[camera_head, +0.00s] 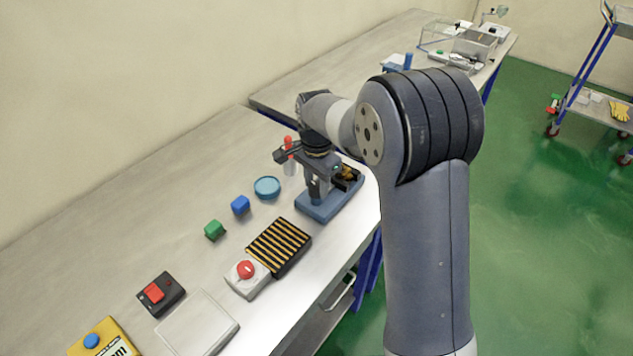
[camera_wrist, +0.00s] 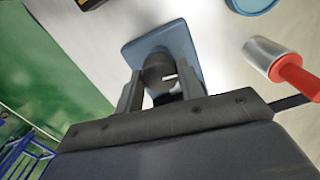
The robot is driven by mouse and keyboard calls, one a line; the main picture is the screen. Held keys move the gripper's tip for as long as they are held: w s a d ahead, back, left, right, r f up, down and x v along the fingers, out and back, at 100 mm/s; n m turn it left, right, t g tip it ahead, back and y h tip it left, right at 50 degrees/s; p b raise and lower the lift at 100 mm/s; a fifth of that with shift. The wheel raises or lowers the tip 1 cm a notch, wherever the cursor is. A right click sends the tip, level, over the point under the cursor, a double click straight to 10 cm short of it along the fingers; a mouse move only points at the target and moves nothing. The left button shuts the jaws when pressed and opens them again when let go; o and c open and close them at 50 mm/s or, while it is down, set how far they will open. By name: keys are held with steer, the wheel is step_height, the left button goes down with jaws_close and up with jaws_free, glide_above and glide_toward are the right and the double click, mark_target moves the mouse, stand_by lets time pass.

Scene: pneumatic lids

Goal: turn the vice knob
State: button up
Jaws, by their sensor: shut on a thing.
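The vice stands on the table in the head view, its blue base (camera_head: 330,205) below my arm's end. In the wrist view the blue base (camera_wrist: 186,42) lies beyond the fingers. A dark rounded knob (camera_wrist: 157,68) sits over it, between the fingers. My gripper (camera_wrist: 163,86) is shut on this knob, with one finger at each side. It also shows in the head view (camera_head: 316,182), pointing down at the vice. The fingers and wrist hide part of the knob and the vice body.
A grey cylinder with a red handle (camera_wrist: 294,74) stands close beside my gripper. A red button box (camera_head: 246,278) stands nearer. Bare table lies behind the cubes.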

mark_target(317, 185)
steer(key=o, duration=1)
steer(key=shift+r, duration=0.15)
step_height(317, 185, up, 11)
steer(key=shift+f+b, duration=0.2)
steer(key=shift+b, duration=0.3)
step_height(317, 185, down, 11)
steer(key=shift+p, duration=0.5)
steer(key=shift+n, duration=0.3)
